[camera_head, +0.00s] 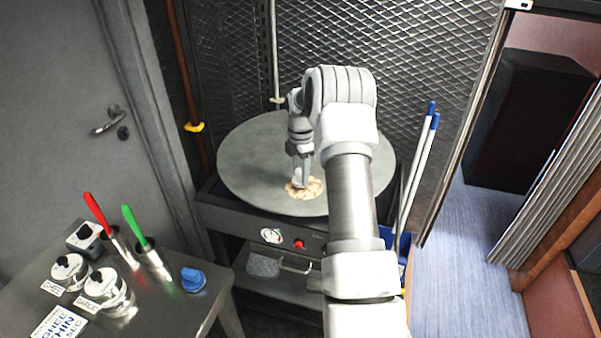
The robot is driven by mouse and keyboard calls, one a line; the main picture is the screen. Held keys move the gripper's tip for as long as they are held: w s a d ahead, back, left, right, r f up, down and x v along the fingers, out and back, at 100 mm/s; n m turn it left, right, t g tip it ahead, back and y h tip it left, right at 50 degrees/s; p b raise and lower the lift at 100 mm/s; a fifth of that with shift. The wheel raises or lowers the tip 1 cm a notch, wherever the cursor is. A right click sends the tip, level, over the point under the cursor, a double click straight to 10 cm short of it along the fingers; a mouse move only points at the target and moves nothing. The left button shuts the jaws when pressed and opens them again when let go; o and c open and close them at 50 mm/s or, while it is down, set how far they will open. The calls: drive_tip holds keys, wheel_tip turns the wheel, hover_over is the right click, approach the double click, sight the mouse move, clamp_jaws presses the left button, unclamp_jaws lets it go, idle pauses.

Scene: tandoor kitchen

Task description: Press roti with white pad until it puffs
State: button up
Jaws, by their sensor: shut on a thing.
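A round grey griddle plate (243,172) sits on a dark stand. A brown-and-pale roti (316,188) lies near the plate's front middle. My gripper (300,176) points down over the roti's left part. It is shut on the white pad, which shows only as a small pale shape at the fingertips and blends with them. The pad's lower end looks to be at the roti; I cannot tell how hard it touches. The roti looks mostly flat. My arm hides the plate's right middle.
A steel table (215,302) at the lower left holds lidded jars (104,285), red- and green-handled tools (135,228) in steel cups and a blue object (193,280). Blue-tipped white poles (419,165) stand right of the plate. Wire mesh (425,60) closes the back.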

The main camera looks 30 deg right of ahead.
drive_tip(key=shift+f+b, duration=0.3)
drive_tip(key=shift+f, duration=0.3)
idle(1.3)
drive_tip(key=shift+r, duration=0.1)
drive_tip(key=shift+r+p, duration=2.25)
drive_tip(key=shift+r, duration=1.25)
